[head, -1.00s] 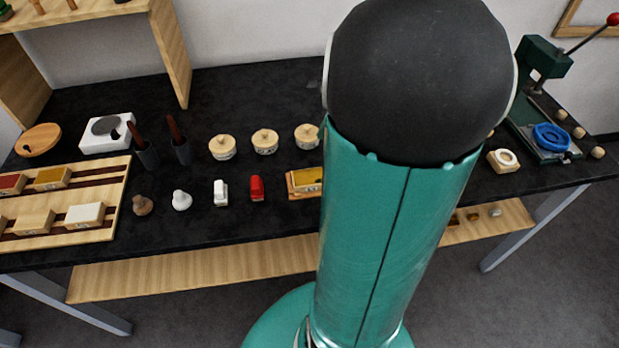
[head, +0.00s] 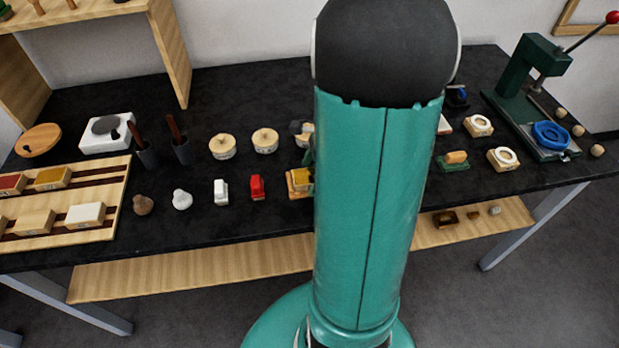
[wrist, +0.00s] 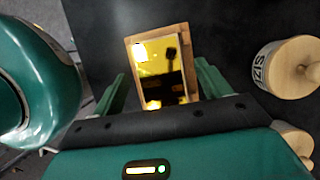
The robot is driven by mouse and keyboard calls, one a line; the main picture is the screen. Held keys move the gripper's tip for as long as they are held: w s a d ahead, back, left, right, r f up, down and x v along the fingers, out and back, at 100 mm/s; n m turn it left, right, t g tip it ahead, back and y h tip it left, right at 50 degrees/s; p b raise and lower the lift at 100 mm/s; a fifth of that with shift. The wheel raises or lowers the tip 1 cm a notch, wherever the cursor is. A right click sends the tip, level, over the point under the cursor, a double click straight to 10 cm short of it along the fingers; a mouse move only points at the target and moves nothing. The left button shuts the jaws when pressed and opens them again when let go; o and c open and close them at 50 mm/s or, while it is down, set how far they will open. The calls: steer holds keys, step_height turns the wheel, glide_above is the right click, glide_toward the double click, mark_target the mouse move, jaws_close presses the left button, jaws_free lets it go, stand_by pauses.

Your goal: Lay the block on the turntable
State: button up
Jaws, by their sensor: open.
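A gold, mirror-like block (wrist: 163,72) sits in a shallow wooden holder (wrist: 131,55) in the wrist view. Its left part, gold block (head: 301,178), shows in the head view, the rest hidden by my arm. My gripper (wrist: 160,84) is open, with its two green fingers on either side of the block and holder; I see a gap on both sides. I cannot tell its exact height above them. A round wooden disc (head: 36,142), which may be the turntable, lies at the table's far left.
A white box with a grey disc (head: 106,130) stands right of the wooden disc. Round lidded wooden pots (head: 222,147), a red figure (head: 257,187) and a white figure (head: 221,192) stand left of the block. A green press (head: 535,95) stands right.

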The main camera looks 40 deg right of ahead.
steer(key=c, duration=1.2)
steer(key=shift+r, duration=0.1)
